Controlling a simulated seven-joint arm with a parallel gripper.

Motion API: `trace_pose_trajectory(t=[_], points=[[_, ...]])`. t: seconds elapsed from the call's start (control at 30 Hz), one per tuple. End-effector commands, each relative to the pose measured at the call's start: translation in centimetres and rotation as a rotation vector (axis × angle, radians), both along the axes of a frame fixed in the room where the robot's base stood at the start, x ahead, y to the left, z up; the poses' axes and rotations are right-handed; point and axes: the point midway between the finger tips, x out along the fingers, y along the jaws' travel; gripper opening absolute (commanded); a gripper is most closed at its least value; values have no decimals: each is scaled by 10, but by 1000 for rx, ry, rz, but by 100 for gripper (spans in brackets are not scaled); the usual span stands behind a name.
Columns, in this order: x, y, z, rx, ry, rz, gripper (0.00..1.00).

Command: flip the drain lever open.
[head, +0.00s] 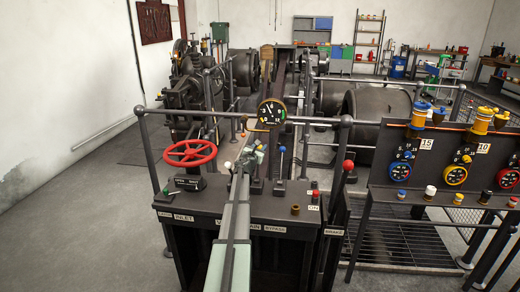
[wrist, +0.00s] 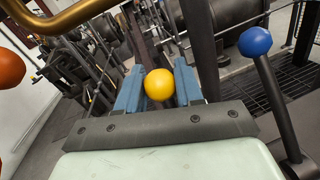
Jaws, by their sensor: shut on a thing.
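In the wrist view a lever's yellow ball knob (wrist: 158,85) sits between the two blue finger pads of my gripper (wrist: 158,92), which is shut on it. In the head view my gripper (head: 254,154) is over the middle of the lever panel (head: 290,208), and my arm and gripper mostly hide this lever. A label ending in "AIN" (head: 252,226) shows on the panel front, partly covered by my arm. The lever's shaft is hidden below the knob in the wrist view.
A blue-knobbed lever (head: 281,149) stands close on the right, also in the wrist view (wrist: 256,41). A white-knobbed lever (head: 228,165) and a red handwheel (head: 190,153) are left. A red-knobbed lever (head: 348,165) stands right. A round gauge (head: 272,112) is just behind my gripper.

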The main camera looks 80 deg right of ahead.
Motion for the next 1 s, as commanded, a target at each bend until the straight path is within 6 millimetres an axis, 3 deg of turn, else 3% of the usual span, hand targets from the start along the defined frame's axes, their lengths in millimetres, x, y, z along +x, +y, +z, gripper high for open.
trace_pose_trajectory(t=[0.53,1.0], points=[[0,79,23,-1,0,1,0],[-1,97,23,-2,0,-2,0]])
